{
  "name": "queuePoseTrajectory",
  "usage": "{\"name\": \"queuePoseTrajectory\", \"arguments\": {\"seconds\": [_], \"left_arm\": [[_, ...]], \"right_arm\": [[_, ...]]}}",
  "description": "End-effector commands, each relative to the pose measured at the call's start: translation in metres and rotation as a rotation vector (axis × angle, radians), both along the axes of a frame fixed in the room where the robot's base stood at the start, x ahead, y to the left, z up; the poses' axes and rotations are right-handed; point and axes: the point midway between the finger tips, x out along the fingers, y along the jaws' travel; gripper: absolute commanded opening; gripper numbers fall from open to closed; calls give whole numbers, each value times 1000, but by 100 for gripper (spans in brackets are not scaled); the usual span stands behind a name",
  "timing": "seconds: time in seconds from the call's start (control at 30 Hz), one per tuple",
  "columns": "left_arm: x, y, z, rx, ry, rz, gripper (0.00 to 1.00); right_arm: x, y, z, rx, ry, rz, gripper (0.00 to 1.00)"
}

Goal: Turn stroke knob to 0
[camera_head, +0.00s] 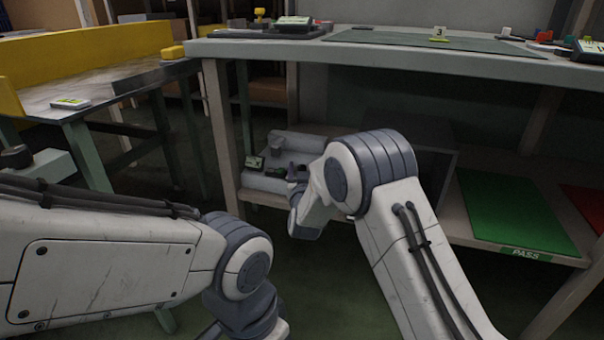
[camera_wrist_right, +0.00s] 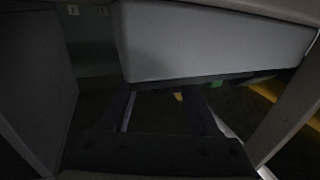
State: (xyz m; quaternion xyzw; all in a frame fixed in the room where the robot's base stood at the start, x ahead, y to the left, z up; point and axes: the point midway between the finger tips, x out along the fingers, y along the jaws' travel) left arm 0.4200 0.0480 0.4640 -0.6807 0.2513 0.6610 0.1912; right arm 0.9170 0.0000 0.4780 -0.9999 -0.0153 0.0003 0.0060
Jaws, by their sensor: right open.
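A grey device (camera_head: 262,182) stands on the lower shelf, in the middle of the head view. It has a small dark display (camera_head: 255,162) and a small green part. I cannot tell which part is the stroke knob or read its setting. My right gripper (camera_head: 297,173) is at the device's right side, partly hidden by my wrist. In the dark right wrist view my right gripper (camera_wrist_right: 165,95) is open, with nothing visible between the fingers. A large pale grey block (camera_wrist_right: 215,40) lies just beyond them. My left gripper is out of view; only its arm shows at the lower left.
The workbench top (camera_head: 290,47) overhangs the lower shelf, and a bench leg (camera_head: 222,130) stands left of the device. A green PASS mat (camera_head: 510,212) and a red mat (camera_head: 588,205) lie on the shelf to the right. A yellow-edged table (camera_head: 95,90) is at the left.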

Motion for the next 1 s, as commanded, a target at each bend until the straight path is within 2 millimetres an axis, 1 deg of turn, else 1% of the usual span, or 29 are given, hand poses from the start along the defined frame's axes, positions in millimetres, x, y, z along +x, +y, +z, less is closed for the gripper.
{"name": "queuePoseTrajectory", "arguments": {"seconds": [0.1,0.3,0.33,0.37,0.4,0.47,0.5,0.67,1.0], "left_arm": [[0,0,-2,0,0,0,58],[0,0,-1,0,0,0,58],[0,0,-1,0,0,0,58],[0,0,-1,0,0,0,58],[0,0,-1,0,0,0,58],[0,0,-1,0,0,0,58],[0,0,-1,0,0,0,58],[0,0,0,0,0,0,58],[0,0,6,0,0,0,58]], "right_arm": [[4,0,0,0,0,0,61],[4,0,0,0,0,0,61],[4,0,0,0,0,0,54],[3,0,0,0,0,0,42],[3,0,0,0,0,0,27],[3,0,0,0,0,0,4],[3,0,0,0,0,0,0],[4,-1,1,-1,0,10,0],[4,-1,1,1,0,135,0]]}}
